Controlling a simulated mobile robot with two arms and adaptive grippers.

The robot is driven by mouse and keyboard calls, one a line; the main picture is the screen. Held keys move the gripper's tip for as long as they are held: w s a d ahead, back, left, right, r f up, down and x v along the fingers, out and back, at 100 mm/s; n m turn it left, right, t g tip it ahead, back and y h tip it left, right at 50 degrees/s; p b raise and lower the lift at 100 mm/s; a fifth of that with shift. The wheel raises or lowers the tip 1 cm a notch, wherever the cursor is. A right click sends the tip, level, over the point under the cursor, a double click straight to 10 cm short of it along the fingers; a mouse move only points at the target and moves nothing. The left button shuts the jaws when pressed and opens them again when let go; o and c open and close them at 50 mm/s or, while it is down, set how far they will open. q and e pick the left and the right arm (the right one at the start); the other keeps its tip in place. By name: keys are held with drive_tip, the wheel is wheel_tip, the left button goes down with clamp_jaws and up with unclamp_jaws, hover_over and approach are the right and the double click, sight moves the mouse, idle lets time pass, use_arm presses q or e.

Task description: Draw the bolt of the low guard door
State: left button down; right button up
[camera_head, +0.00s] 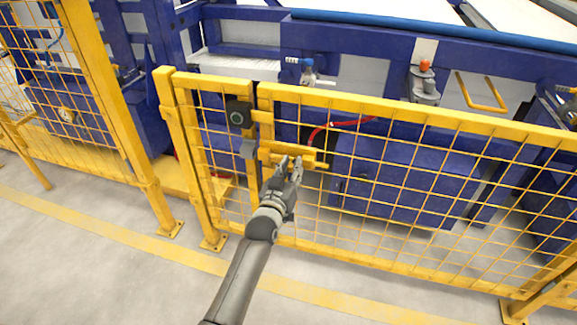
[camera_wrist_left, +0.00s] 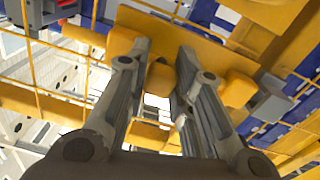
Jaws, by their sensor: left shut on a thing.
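The low guard door (camera_head: 400,107) is a yellow frame with yellow mesh, standing upright beside a yellow post panel (camera_head: 180,150). The yellow bolt assembly (camera_head: 268,154) sits on the door's left side, below the top rail. My left gripper (camera_head: 291,166) reaches it from the front. In the left wrist view, its two grey fingers stand on either side of a yellow bolt handle (camera_wrist_left: 159,79) and are shut on it. The fingers hide part of the bolt in the head view. My right gripper is not in view.
Blue machinery (camera_head: 400,190) and a red hose (camera_head: 318,132) stand behind the mesh. The grey floor (camera_head: 130,270) in front is clear, with a yellow line.

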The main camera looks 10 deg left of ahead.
use_arm(q)
drive_tip(key=shift+d, duration=0.25)
drive_tip(key=c, duration=1.2)
unclamp_jaws()
drive_tip(key=shift+d, duration=0.1)
drive_tip(key=s+a, duration=0.1)
drive_tip(key=s, duration=1.1)
drive_tip(key=shift+f, duration=0.1)
